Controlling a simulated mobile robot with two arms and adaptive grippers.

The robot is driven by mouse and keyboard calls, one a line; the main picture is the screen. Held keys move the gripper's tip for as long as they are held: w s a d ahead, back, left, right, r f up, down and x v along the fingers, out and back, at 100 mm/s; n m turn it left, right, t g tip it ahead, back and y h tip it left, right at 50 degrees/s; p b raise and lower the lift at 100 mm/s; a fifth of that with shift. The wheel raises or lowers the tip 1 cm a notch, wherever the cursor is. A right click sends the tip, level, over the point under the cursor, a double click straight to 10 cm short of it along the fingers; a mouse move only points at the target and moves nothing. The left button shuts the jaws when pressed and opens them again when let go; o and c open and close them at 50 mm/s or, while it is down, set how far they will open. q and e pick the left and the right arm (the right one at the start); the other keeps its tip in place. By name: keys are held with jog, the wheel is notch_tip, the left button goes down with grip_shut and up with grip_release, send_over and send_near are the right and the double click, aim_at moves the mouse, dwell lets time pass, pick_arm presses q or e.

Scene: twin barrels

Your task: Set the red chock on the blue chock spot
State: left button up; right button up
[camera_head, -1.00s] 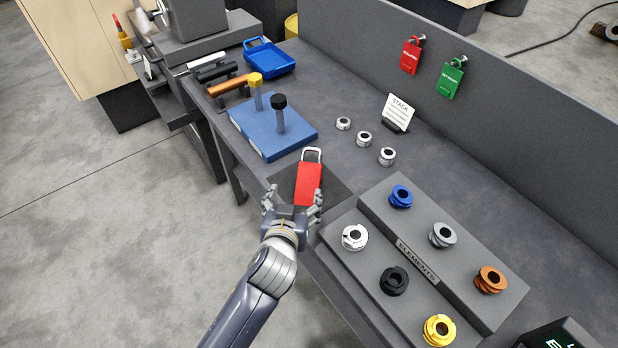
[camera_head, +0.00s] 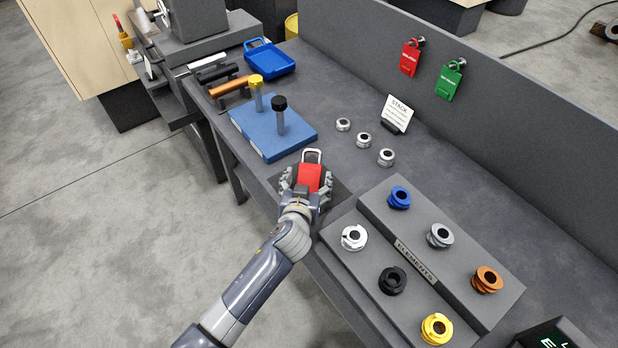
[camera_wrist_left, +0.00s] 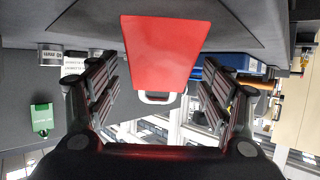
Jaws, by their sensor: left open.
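The red chock (camera_head: 311,176), a red block with a pale loop handle, is on a dark patch (camera_head: 344,196) near the front edge of the bench. My left gripper (camera_head: 307,181) is open, with a finger on either side of the red chock, and hides its near end. In the left wrist view the red chock (camera_wrist_left: 167,50) shows between the two open fingers (camera_wrist_left: 160,88), with a gap on each side. I cannot tell which marking is the blue chock spot. My right gripper is not in view.
A blue plate (camera_head: 257,137) with a yellow-topped and a black-topped post stands beyond the chock. A blue tray (camera_head: 270,64) lies farther back. Several coloured rings sit on a grey stepped stand (camera_head: 465,245) at right. Three metal rings (camera_head: 363,140) lie near a STACK card (camera_head: 397,112).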

pick_arm(q)
jog(key=shift+x, duration=1.15)
jog(key=c, duration=1.4)
jog(key=shift+r, duration=0.1)
jog(key=shift+c, duration=0.7)
jog(key=shift+r, duration=0.1)
